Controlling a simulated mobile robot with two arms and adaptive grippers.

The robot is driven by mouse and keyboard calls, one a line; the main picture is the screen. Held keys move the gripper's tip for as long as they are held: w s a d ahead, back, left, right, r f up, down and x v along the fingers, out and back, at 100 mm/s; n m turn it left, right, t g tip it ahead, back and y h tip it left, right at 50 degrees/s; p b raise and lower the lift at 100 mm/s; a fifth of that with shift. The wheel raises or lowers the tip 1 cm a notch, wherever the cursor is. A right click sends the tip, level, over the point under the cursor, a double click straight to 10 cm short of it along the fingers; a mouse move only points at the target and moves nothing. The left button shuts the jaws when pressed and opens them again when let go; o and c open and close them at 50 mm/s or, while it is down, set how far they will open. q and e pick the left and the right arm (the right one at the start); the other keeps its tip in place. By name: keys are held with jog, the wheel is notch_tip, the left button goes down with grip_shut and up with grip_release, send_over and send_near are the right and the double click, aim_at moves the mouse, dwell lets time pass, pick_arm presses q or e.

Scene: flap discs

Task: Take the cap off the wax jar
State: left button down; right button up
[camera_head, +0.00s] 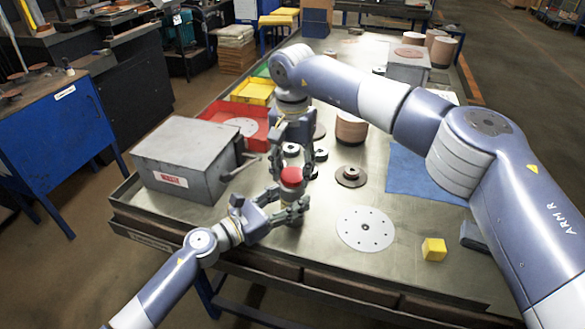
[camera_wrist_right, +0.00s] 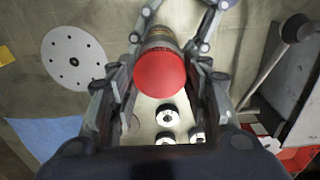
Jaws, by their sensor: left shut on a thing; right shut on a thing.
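The wax jar shows in the head view as a round red cap (camera_head: 291,176) on a dark body, mostly hidden by my grippers. In the right wrist view the red cap (camera_wrist_right: 160,74) faces the camera, with the brownish jar body (camera_wrist_right: 160,38) behind it. Cap and body appear together; I cannot tell whether the cap is loose. My right gripper (camera_head: 293,165) comes down from above, shut on the cap. My left gripper (camera_head: 293,205) reaches in from the lower left, shut on the jar body. Its fingers also show at the top of the right wrist view.
A grey metal box (camera_head: 180,165) with a lever stands left of the jar. A red tray (camera_head: 250,111) lies behind it. A perforated white disc (camera_head: 366,228) and a yellow block (camera_head: 434,249) lie to the right. A dark flap disc (camera_head: 351,176) and blue mat (camera_head: 415,175) are nearby.

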aim_at(292, 174)
jog(key=shift+r, duration=0.2)
jog(key=shift+r, duration=0.9)
jog(key=shift+r, duration=0.1)
jog(key=shift+r, duration=1.95)
pick_arm(q)
jog(key=c, duration=0.7)
grip_release()
